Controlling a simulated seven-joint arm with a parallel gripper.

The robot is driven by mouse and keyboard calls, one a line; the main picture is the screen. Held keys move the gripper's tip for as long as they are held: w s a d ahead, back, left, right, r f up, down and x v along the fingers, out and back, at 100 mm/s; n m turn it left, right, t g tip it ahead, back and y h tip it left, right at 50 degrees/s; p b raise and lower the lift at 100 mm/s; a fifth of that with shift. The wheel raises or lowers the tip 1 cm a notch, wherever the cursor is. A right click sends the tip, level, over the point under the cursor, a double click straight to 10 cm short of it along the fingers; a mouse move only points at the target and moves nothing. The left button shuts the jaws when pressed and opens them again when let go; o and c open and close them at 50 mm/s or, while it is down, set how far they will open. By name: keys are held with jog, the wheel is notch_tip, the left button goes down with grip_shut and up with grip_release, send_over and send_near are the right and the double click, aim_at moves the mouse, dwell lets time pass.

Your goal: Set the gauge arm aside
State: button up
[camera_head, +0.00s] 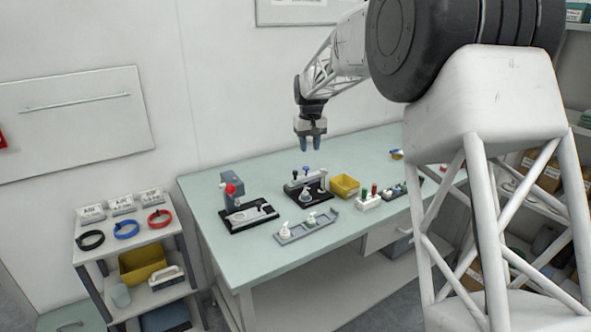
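My gripper (311,144) hangs in the air above the back middle of the table, pointing down. A gap shows between its two fingertips and nothing is held. Below it stands a small fixture with a black base (318,199). A grey bar (299,183), which looks like the gauge arm, lies across this fixture, with a dark knob and a blue knob near it. A small white part (306,195) shows under or in front of the bar; which one I cannot tell. The gripper is well clear of the bar.
A press with a red knob (232,188) stands to the left. A grey tray (291,236) with white parts lies in front. A yellow bin (344,186) and a white holder (369,203) stand to the right. The table's front left (238,257) is free. A shelf cart (118,243) stands left.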

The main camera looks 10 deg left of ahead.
send_over(295, 171)
notch_tip(295, 171, down, 4)
jog(key=shift+s+d+r+n, duration=0.1)
jog(key=shift+r+n, duration=0.05)
jog(key=shift+n, duration=0.15)
jog(key=shift+f, duration=3.9)
grip_shut()
